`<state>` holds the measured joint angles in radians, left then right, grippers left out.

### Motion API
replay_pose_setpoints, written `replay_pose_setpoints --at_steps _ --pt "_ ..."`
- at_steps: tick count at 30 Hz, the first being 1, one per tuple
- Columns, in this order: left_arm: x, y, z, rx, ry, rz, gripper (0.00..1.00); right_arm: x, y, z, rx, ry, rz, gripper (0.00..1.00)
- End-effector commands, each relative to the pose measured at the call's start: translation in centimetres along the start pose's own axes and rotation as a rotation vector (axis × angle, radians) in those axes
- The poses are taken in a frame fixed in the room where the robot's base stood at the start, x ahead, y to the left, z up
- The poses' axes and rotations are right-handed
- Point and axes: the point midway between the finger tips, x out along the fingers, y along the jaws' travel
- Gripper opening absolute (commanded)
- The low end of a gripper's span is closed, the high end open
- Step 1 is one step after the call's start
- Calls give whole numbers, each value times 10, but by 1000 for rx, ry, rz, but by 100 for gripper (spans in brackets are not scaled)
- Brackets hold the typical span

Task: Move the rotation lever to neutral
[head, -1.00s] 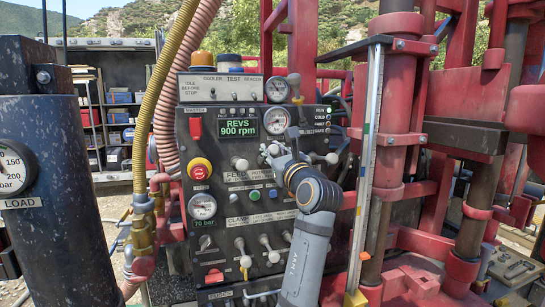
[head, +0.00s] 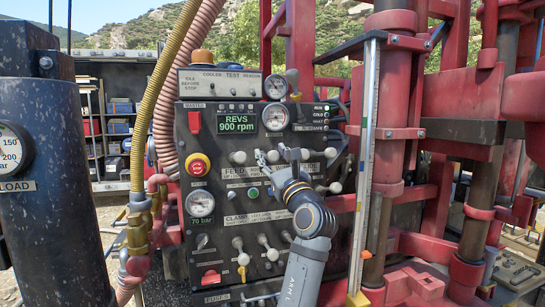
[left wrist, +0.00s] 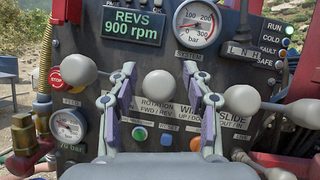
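The control panel (head: 222,170) carries a row of levers with pale round knobs. In the left wrist view, the rotation lever's knob (left wrist: 158,84) stands above the label "ROTATION FWD/REV" (left wrist: 158,110). My left gripper (left wrist: 160,88) is open, with one finger on each side of this knob in the picture and a visible gap on both sides. In the head view, my left gripper (head: 281,156) is in front of the lever row and partly hides it. The lever's shaft is hidden behind its knob, so its tilt is unclear. My right gripper is in neither view.
A neighbouring knob (left wrist: 80,68) is left of the fingers, and another (left wrist: 241,100) is close on the right. A red stop button (head: 198,165) and a lower lever row are on the panel. The display (head: 236,122) reads 900 rpm. Red mast parts (head: 400,130) stand at right.

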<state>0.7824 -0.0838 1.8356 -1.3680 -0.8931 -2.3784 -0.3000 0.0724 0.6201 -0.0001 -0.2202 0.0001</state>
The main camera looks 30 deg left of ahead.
Motion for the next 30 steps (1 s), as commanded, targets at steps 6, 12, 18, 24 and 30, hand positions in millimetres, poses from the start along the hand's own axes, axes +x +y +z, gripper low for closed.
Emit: replay_pose_setpoints --at_steps 6,12,18,24,30 --pt "3 -1 7 -2 -2 1 50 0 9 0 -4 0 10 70" --pt "20 -9 43 -4 -4 2 50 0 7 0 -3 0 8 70" --pt "36 -16 77 -2 -1 0 50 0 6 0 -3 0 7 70" --pt "42 -19 89 0 0 0 50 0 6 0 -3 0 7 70" --pt "42 -19 89 0 0 0 50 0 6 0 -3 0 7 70"
